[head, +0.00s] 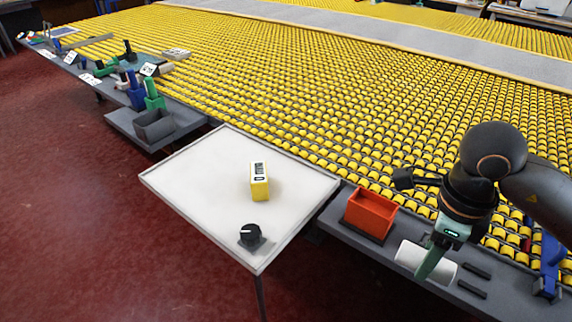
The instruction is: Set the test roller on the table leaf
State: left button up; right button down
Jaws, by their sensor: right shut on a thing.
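The test roller (410,256), a white cylinder with a green handle part crossing it, is at the right front, over the grey side shelf. My right gripper (448,226) points down at its green part and is shut on it. The fingertips are mostly hidden, and I cannot tell whether the roller touches the shelf. The table leaf (205,205) is a pale square top with a raised rim at the centre front, left of the gripper. My left gripper is not in view.
A yellow block (259,188) with a label and a black knob (250,236) stand on the leaf; its left part is bare. An orange bin (370,213) stands on the shelf between leaf and roller. A grey bin (153,126) is left. Yellow rollers (330,110) fill the back.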

aim_at(217, 163)
jog(key=i+j+u, duration=0.25)
jog(key=i+j, duration=0.3)
jog(key=j, duration=0.25)
jog(key=i+j+u, duration=0.2)
jog(key=i+j, duration=0.4)
jog(key=j, duration=0.15)
